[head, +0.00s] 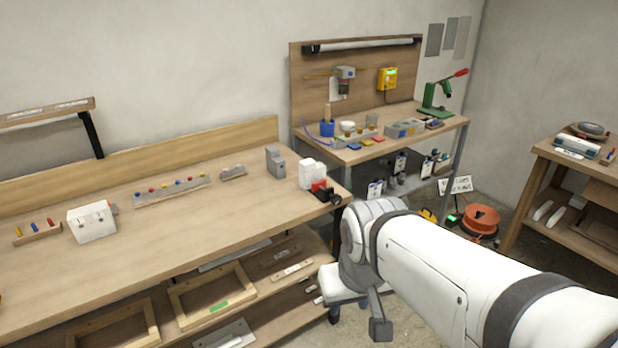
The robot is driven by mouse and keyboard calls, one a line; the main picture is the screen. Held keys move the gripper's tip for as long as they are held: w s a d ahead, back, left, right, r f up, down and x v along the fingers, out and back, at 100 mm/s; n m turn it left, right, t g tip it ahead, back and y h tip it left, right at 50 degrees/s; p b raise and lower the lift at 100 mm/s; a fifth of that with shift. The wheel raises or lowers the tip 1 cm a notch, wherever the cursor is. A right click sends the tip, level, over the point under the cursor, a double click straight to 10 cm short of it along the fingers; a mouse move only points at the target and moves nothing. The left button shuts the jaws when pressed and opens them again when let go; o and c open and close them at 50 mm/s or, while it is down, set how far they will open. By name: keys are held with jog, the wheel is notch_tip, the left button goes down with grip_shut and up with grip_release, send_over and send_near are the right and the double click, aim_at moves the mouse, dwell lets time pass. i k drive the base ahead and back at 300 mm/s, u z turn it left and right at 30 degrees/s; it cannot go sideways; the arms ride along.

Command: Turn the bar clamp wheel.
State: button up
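I cannot make out a bar clamp wheel for certain. A small red and black fixture (327,193) sits at the right end of the long workbench (190,230), beside two white rounded pieces (312,175). Its details are too small to tell whether it is a clamp or has a wheel. My white arm reaches in from the lower right. My gripper (358,318) hangs below the grey joint, in front of the bench's right end. Its two dark fingertips look spread apart, with nothing visibly held. It is lower than the bench top and apart from the fixture.
A white box (92,221), a peg rail (172,191) and a grey block (275,162) stand on the bench. Wooden frames (212,290) lie on its lower shelf. A second table (350,155) holds tools. An orange reel (480,218) lies on the floor, near a right-hand table (580,160).

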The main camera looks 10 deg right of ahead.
aim_at(336, 199)
jog(key=z, duration=0.05)
jog(key=i, duration=0.95)
jog(key=u, duration=0.05)
